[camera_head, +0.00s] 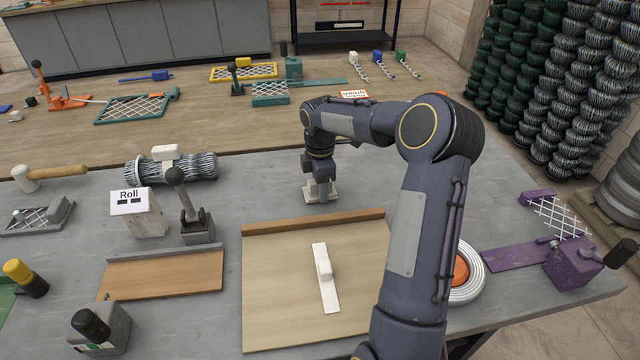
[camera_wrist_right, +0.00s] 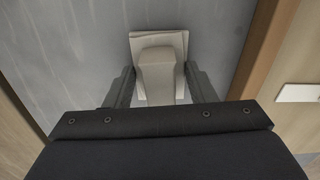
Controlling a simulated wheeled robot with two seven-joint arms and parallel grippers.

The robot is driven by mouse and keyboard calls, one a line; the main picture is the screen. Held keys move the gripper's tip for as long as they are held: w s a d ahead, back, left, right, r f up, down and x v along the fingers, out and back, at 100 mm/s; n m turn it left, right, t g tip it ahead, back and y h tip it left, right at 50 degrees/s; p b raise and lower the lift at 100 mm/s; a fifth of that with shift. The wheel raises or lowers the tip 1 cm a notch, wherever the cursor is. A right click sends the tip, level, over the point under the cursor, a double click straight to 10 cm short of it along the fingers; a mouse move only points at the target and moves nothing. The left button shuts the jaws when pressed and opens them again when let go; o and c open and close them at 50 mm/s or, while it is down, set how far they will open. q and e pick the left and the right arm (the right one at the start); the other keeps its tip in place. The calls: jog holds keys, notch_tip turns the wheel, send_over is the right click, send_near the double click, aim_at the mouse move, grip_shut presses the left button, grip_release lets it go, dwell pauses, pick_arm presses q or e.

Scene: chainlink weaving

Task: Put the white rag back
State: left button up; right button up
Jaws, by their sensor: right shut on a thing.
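The white rag (camera_head: 313,194) is a pale flat square with a raised block grip on top. It is at the grey table surface, just behind the wooden board's back rail; whether it touches the table I cannot tell. My right gripper (camera_head: 320,186) points down over it and is shut on its grip. In the right wrist view the rag (camera_wrist_right: 160,40) shows its pale square base and block between the two fingers of my right gripper (camera_wrist_right: 162,82). My left gripper is not in view.
The wooden board (camera_head: 285,300) lies in front, with a white handled strip (camera_head: 325,280) on it. Left of the rag are a grey lever device (camera_head: 197,228), a "Roll" sign (camera_head: 128,201) and a wire roll (camera_head: 195,167). A white ring coil (camera_head: 468,285) lies right. Bare grey table surrounds the rag.

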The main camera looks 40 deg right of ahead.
jog(key=shift+f, duration=0.3)
jog(key=o, duration=0.9)
jog(key=shift+o, duration=0.2)
